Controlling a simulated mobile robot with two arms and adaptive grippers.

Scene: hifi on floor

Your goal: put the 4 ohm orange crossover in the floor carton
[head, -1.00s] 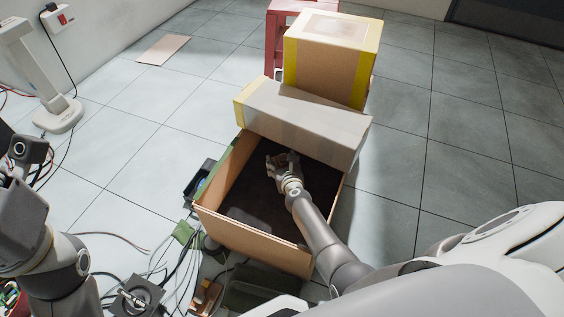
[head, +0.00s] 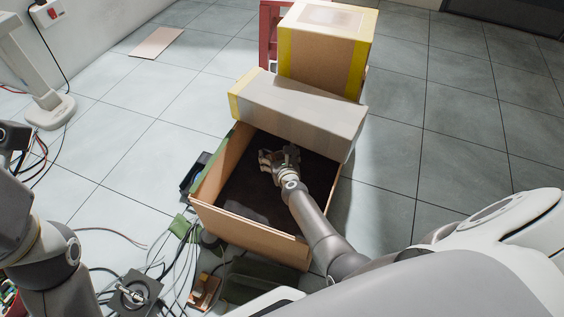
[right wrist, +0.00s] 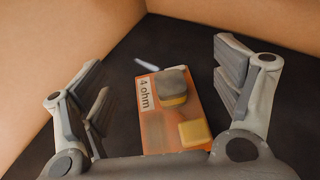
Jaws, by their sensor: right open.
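The orange crossover (right wrist: 166,122) with a white "4 ohm" label lies in the right wrist view on the dark floor of the carton. A grey-topped yellow block and a smaller yellow block stand on its board. My right gripper (head: 277,160) reaches down inside the floor carton (head: 250,236). In the right wrist view the fingers of my right gripper (right wrist: 165,88) are spread wide to either side of the crossover, apart from it. The crossover is hidden in the head view. My left arm shows at the left edge of the head view, but its gripper is out of frame.
A long grey-topped box (head: 300,112) lies across the carton's far edge. Behind it stand a yellow-taped box (head: 325,55) and a red stand (head: 269,35). Cables and parts (head: 175,250) clutter the floor front left. The tiles to the right are clear.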

